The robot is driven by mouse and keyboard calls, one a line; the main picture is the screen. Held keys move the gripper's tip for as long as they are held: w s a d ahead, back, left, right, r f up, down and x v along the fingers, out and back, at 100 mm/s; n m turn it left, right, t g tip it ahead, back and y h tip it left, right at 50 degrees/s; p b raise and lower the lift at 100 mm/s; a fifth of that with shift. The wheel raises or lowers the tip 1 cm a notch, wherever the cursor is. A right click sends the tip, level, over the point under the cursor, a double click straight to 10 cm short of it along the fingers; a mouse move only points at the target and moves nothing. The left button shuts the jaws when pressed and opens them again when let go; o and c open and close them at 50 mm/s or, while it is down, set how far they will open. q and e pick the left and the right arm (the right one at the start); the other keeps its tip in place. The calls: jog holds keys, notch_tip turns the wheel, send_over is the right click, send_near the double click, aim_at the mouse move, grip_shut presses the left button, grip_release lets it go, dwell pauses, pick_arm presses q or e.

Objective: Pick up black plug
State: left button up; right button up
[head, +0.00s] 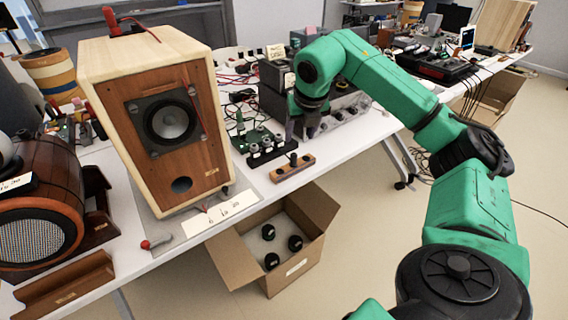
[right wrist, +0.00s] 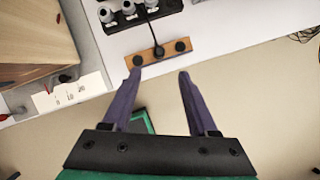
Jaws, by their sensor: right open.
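A black plug (head: 293,158) stands upright on a small wooden block (head: 301,168) near the table's front edge. In the right wrist view the plug (right wrist: 158,51) sits at the middle of the wooden block (right wrist: 180,52), with a dark cable running from it and round black spots on either side. My right gripper (head: 303,130) is above and behind the block in the head view. In the right wrist view its purple fingers (right wrist: 160,74) are spread, with nothing between them; the plug shows beyond the tips. My left gripper is not in view.
A wooden speaker (head: 188,190) stands left of the block. A black rack of silver-topped parts (head: 266,147) lies just behind it. An open cardboard box (head: 290,272) with several black round parts is on the floor below the table edge.

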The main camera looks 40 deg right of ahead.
aim_at(294, 154)
jog(key=x, duration=1.1)
jog(key=shift+w+f+p, duration=0.15)
jog(key=shift+f+p, duration=0.15)
jog(key=shift+w+f, duration=0.25)
jog(key=shift+f, duration=0.15)
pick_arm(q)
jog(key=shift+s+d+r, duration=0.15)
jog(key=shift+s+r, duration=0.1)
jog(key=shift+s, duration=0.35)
pick_arm(e)
grip_shut()
